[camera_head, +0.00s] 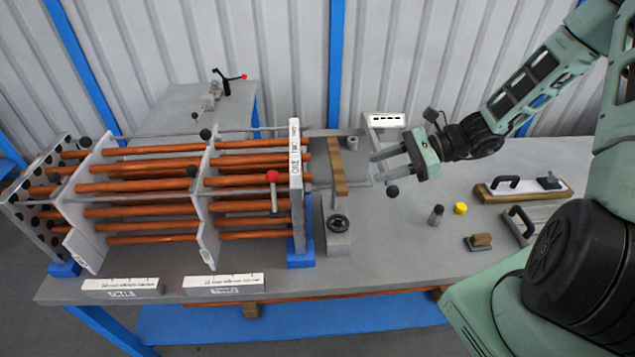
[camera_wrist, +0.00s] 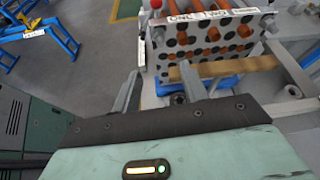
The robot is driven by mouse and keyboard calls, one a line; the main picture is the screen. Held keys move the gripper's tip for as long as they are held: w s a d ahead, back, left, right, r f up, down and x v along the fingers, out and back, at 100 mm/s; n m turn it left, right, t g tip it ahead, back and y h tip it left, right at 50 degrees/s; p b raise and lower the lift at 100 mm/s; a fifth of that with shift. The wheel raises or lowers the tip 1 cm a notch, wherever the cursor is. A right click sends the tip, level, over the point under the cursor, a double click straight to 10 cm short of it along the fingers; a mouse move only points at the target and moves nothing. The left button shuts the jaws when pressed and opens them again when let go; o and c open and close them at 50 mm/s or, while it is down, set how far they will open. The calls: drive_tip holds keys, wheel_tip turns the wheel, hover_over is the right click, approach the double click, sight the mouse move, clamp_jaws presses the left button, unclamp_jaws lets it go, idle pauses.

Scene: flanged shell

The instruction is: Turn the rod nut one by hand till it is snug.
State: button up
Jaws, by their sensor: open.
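The shell's end plate (camera_head: 296,185) stands upright with label text down its edge; copper tubes (camera_head: 150,188) run left from it. In the wrist view the plate (camera_wrist: 215,35) shows dark holes and the words ONE and TWO. Thin grey rods run along the bundle; one (camera_head: 340,185) sticks out right of the plate. A dark ball (camera_head: 392,191) shows just below my gripper; I cannot tell whether it is rod nut one or touches the rod. My gripper (camera_head: 373,167) is open and empty, fingers pointing left towards the plate, apart from it.
A red-knobbed lever (camera_head: 272,178) stands before the plate. A yellow cap (camera_head: 460,208), a dark bottle (camera_head: 436,214) and handled tools (camera_head: 515,188) sit right. The table's front middle is clear.

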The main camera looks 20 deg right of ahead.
sight(308, 189)
drive_tip(key=p+x, duration=0.4)
drive_tip(key=x, duration=1.1)
drive_tip(key=shift+a, duration=0.15)
clamp_jaws()
